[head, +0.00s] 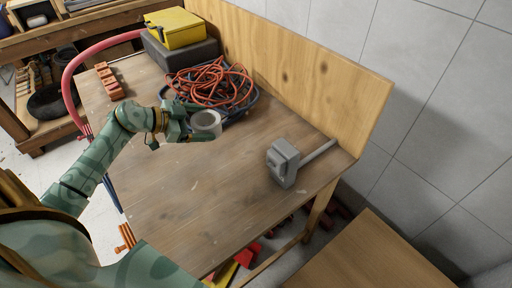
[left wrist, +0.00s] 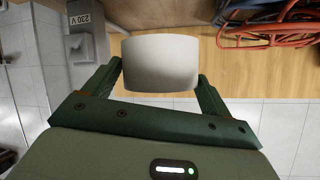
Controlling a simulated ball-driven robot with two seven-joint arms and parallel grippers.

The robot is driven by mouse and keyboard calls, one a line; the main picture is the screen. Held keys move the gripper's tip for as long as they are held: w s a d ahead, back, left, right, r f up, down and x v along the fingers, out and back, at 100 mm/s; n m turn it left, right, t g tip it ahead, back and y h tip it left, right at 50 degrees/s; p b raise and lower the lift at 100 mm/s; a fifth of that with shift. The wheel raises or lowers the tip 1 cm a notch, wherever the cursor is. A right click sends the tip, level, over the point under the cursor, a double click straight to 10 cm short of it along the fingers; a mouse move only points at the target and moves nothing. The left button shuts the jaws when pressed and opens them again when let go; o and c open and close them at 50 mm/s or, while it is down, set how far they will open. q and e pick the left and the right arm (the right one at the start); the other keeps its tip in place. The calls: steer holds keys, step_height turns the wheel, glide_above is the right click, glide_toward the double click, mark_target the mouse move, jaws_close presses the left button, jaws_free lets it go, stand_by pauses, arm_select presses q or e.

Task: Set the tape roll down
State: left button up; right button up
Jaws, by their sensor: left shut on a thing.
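The tape roll (head: 207,122) is a pale grey-white ring above the wooden tabletop, just in front of the coiled hoses and cables. My left gripper (head: 187,133) is shut on it. In the left wrist view the tape roll (left wrist: 160,62) sits between the two dark green fingers of my left gripper (left wrist: 160,78), one at each side. I cannot tell whether the roll's underside touches the table (head: 185,195). My right gripper is not in view.
A red and dark coil (head: 212,84) lies behind the roll. A grey block with a rod (head: 284,163) lies at the right. Orange-brown blocks (head: 108,82) are at the left, a yellow case (head: 176,28) at the back. The table's front middle is clear. A wooden board (head: 290,62) edges the back.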

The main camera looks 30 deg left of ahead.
arm_select(q)
steer(key=w+d+f+b, duration=0.1)
steer(key=d+f, duration=0.2)
steer(key=w+d+f+b, duration=0.1)
steer(key=d+f, duration=0.2)
steer(key=d, duration=0.1)
steer(key=w+d+f+b, duration=0.1)
steer(key=w+d+f, duration=0.1)
steer(key=d+f, duration=0.1)
steer(key=shift+d+f+b, duration=0.1)
steer(key=shift+d+b, duration=0.2)
steer(key=shift+d, duration=0.45)
steer(key=shift+d+f, duration=0.2)
steer(key=shift+f, duration=0.05)
step_height(320, 180, down, 4)
steer(key=b, duration=0.2)
steer(key=shift+w+d+r+b, duration=0.1)
steer(key=shift+d+r+b, duration=0.05)
steer(key=shift+b, duration=0.25)
steer(key=shift+r, duration=0.2)
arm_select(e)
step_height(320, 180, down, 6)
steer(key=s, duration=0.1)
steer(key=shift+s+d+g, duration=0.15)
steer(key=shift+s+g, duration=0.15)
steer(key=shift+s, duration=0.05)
arm_select(q)
steer(key=o, duration=1)
